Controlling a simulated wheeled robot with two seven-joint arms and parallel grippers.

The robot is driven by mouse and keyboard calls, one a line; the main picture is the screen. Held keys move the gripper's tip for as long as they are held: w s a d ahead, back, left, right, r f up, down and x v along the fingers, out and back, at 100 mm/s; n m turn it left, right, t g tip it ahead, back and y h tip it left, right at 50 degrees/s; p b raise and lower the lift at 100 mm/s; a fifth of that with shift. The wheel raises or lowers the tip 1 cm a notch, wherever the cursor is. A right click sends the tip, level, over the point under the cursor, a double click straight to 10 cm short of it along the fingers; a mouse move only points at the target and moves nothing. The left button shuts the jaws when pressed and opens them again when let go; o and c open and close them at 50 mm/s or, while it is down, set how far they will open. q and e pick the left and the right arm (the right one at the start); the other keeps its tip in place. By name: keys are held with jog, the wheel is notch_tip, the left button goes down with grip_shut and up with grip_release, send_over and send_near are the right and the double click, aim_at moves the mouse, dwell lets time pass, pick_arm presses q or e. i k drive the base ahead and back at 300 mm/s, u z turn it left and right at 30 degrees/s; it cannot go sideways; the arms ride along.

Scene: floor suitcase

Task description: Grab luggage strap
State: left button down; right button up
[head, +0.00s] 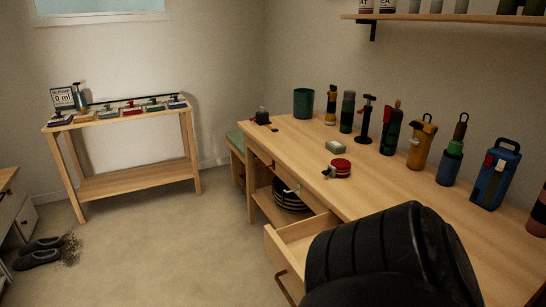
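A small round red-and-dark item (340,168) with a metal-looking clasp at its left lies on the wooden desk (300,150), near its front edge. It looks like a coiled strap, but it is too small to be sure it is the luggage strap. A large black ribbed part, likely my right arm, fills the lower right and hides part of the desk and drawer. Neither of my grippers is in view.
A desk drawer (297,238) stands open below. Several bottles and flasks, including a blue one (495,175), line the desk's back.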

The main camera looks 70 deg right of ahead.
aim_at(340, 168)
jog(key=i, duration=0.7)
jog(key=z, duration=1.6)
jog(key=i, duration=2.7)
jog(key=z, duration=2.2)
